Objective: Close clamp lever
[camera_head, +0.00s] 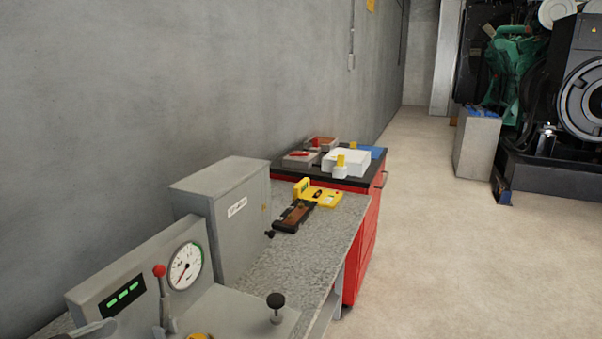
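A lever with a red ball knob (159,271) stands nearly upright on the grey test unit at the lower left, in front of its panel (110,280). A black round knob on a short stem (276,302) stands on the unit's flat grey top, to the right. I cannot tell for sure which of these is the clamp lever. A grey rounded part (92,331) is cut off at the bottom left edge; I cannot tell what it is. A yellow piece (201,336) just shows at the bottom edge. I make out neither gripper in this view.
The panel carries a round gauge (185,266) and a green display. A grey box (225,215) stands behind it on the speckled bench (325,240). A yellow tool (318,194) and a dark item (293,215) lie farther back.

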